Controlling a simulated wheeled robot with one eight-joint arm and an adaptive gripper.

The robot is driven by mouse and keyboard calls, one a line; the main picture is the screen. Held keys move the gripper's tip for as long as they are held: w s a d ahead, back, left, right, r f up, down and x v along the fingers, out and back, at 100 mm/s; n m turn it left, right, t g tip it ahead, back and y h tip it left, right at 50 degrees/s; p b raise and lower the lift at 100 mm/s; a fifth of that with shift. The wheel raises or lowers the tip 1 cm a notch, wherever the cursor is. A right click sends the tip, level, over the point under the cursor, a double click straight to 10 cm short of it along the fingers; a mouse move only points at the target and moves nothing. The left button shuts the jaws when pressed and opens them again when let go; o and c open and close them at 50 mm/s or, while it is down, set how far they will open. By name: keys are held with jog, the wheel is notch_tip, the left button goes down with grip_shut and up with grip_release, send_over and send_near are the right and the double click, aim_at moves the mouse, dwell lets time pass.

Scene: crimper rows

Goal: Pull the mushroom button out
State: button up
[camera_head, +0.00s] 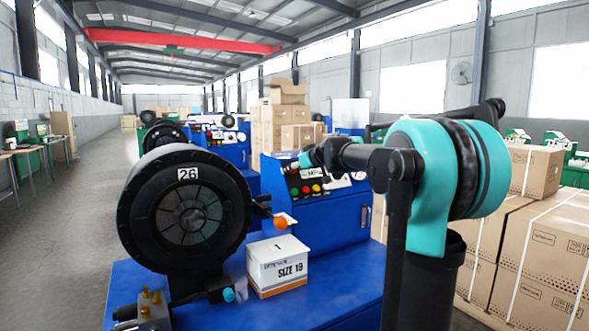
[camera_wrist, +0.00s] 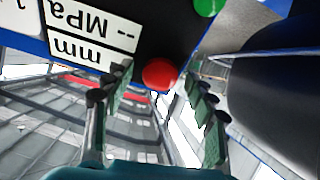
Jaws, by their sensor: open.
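The red mushroom button (camera_wrist: 160,74) stands on a black panel face in the wrist view, near the panel's edge. My gripper (camera_wrist: 158,92) is open, with one finger on each side of the button in the picture. Neither finger visibly touches it, and the depth between the fingertips and the button is hard to judge. In the head view my gripper (camera_head: 308,160) is at the upper left of the blue machine's control panel (camera_head: 318,184). A small red spot shows beside its tip there, too small to make out clearly.
A green button (camera_wrist: 207,6) and white label plates (camera_wrist: 88,20) are near the red button. A black crimper head (camera_head: 150,235) marked 26 stands at the left, with a white box (camera_head: 278,258) beside it. Cartons (camera_head: 540,250) are stacked at the right.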

jog(key=shift+w, duration=0.1)
jog(key=shift+c, duration=0.4)
grip_shut()
jog(key=shift+s+d+r, duration=0.15)
jog(key=shift+s+r, duration=0.1)
jog(key=shift+s, duration=0.2)
jog(key=shift+o, duration=0.4)
grip_release()
